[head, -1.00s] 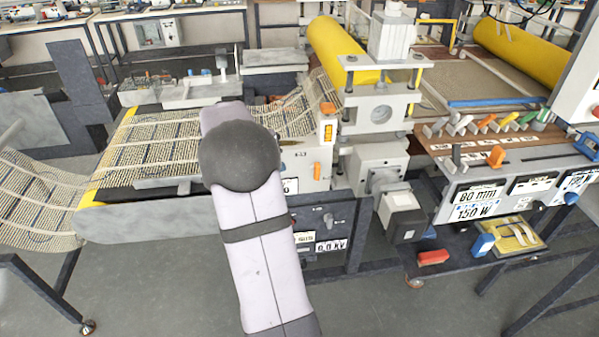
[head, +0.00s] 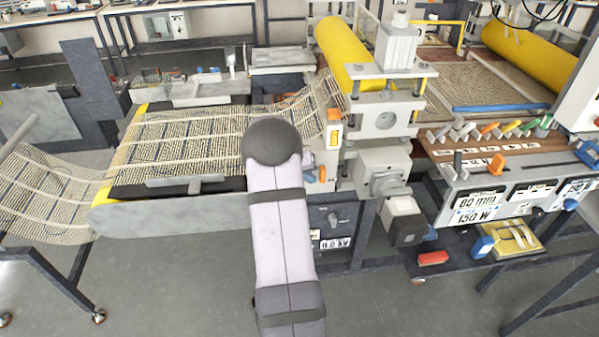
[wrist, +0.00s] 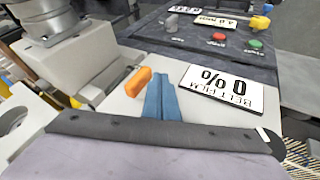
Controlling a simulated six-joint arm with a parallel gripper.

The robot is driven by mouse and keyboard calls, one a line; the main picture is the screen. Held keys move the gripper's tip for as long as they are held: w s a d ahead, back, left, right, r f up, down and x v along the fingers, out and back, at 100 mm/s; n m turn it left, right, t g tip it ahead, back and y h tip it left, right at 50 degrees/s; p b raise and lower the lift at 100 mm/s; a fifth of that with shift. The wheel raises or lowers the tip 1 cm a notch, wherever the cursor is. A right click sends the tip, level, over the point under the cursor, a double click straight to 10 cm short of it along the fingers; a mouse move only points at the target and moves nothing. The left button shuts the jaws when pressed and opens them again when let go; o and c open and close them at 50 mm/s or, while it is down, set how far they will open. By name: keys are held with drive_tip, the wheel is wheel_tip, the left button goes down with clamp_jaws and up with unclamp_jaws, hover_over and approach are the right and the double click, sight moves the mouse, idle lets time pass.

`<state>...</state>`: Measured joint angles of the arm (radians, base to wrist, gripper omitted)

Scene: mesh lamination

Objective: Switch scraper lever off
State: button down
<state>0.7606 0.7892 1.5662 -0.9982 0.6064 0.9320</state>
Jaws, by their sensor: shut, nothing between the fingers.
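An orange lever (wrist: 138,82) stands on a pale machine panel in the wrist view. It is probably the scraper lever, but I see no label naming it. My gripper (wrist: 162,84) shows there as two blue fingers pressed together, empty. They are immediately right of the lever; I cannot tell whether they touch it. A small orange lever (head: 322,173) shows just right of the arm on the machine's front, probably the same one. Another orange piece (head: 334,114) sits above it.
A "BELT FILM 0 %" display (wrist: 217,88) is right of the fingers. Red (wrist: 219,37) and green (wrist: 255,44) buttons lie beyond. The mesh belt (head: 180,140) runs left of the arm. A grey box-ended motor (head: 404,210) juts out at right.

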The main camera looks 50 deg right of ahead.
drive_tip(key=shift+s+d, duration=0.3)
drive_tip(key=shift+d, duration=0.05)
drive_tip(key=shift+f+b, duration=0.25)
drive_tip(key=shift+b, duration=0.35)
drive_tip(key=shift+b, duration=0.35)
drive_tip(key=shift+f+g+h+b, duration=0.3)
drive_tip(key=shift+g+h+b, duration=0.5)
drive_tip(key=shift+b, duration=2.75)
drive_tip(key=shift+f+n+b, duration=0.1)
drive_tip(key=shift+n+b, duration=0.2)
drive_tip(key=shift+b, duration=0.35)
